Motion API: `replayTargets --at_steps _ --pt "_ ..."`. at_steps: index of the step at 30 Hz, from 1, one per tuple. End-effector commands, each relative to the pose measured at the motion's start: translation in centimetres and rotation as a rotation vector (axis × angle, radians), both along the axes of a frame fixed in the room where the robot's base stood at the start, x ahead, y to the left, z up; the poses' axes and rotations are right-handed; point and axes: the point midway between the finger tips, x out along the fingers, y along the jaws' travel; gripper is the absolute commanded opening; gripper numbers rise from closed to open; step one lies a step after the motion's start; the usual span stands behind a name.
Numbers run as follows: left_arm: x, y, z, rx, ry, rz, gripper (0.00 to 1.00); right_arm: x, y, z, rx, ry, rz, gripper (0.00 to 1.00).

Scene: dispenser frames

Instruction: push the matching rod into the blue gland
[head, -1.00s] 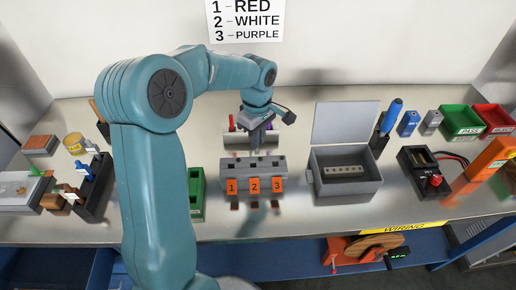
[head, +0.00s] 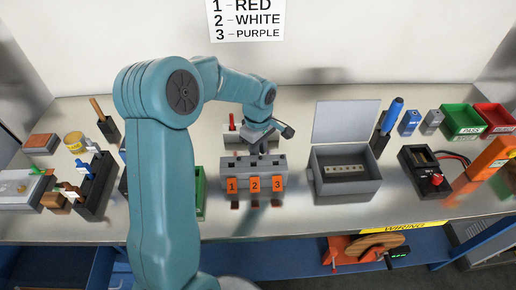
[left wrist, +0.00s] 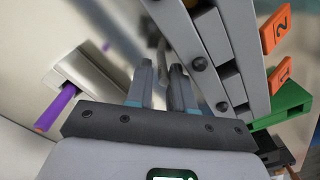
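My left gripper (head: 262,148) points down over the back of a grey block (head: 238,164) with orange tags 1, 2 and 3. In the left wrist view its two fingers (left wrist: 160,88) stand a narrow gap apart, beside the block (left wrist: 215,40). A blurred pale grey shape shows in the gap; I cannot tell whether it is held. A red rod end (head: 232,121) shows on a pale holder (head: 230,136) behind the block. A purple rod (left wrist: 55,108) sticks out of the holder in the left wrist view. I cannot make out a blue gland. My right gripper is out of view.
A wall sign (head: 247,20) reads 1 RED, 2 WHITE, 3 PURPLE. An open grey box (head: 345,188) stands right of the block. A green tray (head: 200,192) is to its left, partly behind my arm. A dark rack (head: 95,195) with blue-topped pieces stands farther left.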

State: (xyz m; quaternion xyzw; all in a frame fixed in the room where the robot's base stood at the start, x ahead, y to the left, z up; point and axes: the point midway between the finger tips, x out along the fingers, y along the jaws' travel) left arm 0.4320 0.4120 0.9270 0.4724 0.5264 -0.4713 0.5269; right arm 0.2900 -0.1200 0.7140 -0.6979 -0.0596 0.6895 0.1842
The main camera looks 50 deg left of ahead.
Motion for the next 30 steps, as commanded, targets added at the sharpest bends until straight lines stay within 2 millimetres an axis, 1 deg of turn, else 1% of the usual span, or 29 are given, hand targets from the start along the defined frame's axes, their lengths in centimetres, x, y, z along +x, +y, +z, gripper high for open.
replayTargets --at_steps 4,7,8,11,18,21,24,27,28,29,30 --pt "0.0 0.0 0.0 -0.001 0.002 0.000 0.22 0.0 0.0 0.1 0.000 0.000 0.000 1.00" --pt "0.0 0.0 0.7 0.000 0.001 0.000 0.22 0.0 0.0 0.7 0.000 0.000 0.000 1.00" --pt "0.0 0.0 0.9 0.000 -0.001 0.000 0.22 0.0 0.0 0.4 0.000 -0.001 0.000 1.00" --pt "0.1 0.0 2.7 0.001 -0.003 0.000 0.22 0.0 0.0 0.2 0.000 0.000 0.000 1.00" --pt "0.1 0.0 8.5 0.000 -0.004 0.000 0.22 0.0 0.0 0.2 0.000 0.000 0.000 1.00" --pt "0.1 0.0 10.3 0.000 -0.002 -0.001 0.22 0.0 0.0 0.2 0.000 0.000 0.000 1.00" --pt "0.0 0.0 11.5 0.000 0.000 -0.001 0.22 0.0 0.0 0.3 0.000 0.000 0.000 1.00" --pt "0.0 0.0 12.2 0.000 0.000 -0.001 0.22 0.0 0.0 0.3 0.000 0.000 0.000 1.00" --pt "0.0 0.0 12.3 0.000 0.001 -0.001 0.25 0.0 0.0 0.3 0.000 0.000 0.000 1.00" --pt "0.0 0.0 12.3 -0.001 0.001 -0.003 0.35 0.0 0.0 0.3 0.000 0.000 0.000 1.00" --pt "-0.1 0.0 12.4 -0.001 0.003 -0.017 0.42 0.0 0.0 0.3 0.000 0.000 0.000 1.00"
